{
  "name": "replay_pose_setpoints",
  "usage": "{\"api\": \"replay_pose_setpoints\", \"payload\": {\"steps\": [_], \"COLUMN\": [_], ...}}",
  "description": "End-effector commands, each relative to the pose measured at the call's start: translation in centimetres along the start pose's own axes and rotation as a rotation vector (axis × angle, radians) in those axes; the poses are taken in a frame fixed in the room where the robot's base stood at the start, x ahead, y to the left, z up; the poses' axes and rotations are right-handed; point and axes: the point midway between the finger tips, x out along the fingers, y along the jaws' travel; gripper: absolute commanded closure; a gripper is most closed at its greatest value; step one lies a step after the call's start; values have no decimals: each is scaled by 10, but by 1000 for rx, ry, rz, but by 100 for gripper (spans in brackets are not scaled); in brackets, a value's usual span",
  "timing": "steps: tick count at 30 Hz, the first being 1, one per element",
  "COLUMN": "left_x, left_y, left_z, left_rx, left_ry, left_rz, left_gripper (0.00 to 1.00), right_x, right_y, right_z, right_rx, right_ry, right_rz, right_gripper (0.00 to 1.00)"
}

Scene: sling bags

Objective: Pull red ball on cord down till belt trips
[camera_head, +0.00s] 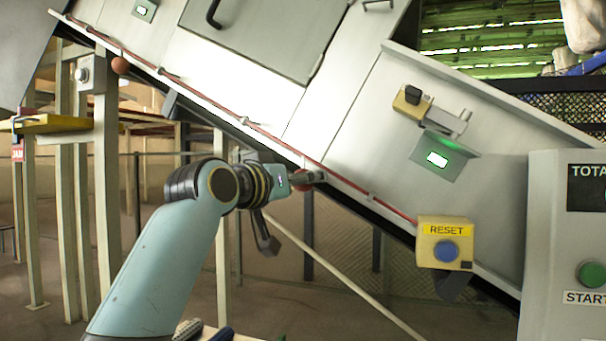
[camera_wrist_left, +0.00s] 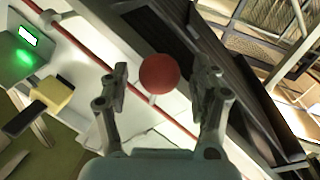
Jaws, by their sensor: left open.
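A red ball (camera_wrist_left: 159,74) shows in the left wrist view between the two spread fingers of my left gripper (camera_wrist_left: 164,82), with a gap on each side. In the head view my left gripper (camera_head: 308,178) is at the lower edge of the sloped conveyor and partly hides this ball (camera_head: 304,187). The red cord (camera_head: 345,181) runs along that edge; it also crosses the left wrist view (camera_wrist_left: 86,56). A second red ball (camera_head: 120,65) hangs farther up the slope at the left. My right gripper is not in view.
A yellow reset box (camera_head: 445,252) with a blue button is on the conveyor's lower right edge. A grey panel (camera_head: 548,240) with a green start button (camera_head: 592,274) stands at the right. A green-lit display (camera_head: 437,159) is on the conveyor side. Support posts (camera_head: 107,180) stand at the left.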

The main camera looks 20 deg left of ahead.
Motion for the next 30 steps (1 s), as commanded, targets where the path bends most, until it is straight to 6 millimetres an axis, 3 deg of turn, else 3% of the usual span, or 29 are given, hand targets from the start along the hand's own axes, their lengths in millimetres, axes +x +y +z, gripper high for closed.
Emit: {"api": "replay_pose_setpoints", "payload": {"steps": [4, 13, 27, 30], "left_x": [12, 14, 14, 14], "left_y": [0, 0, 0, 0], "left_z": [0, 0, 0, 0], "left_rx": [0, 1, 0, 0], "left_ry": [-1, 1, 0, 0], "left_rz": [0, 0, 0, 0], "left_gripper": [36, 37, 99, 100], "right_x": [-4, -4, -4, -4], "right_y": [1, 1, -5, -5], "right_z": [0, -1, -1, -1], "right_rx": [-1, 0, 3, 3], "right_ry": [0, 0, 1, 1], "right_rz": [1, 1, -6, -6], "right_gripper": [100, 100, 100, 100]}}
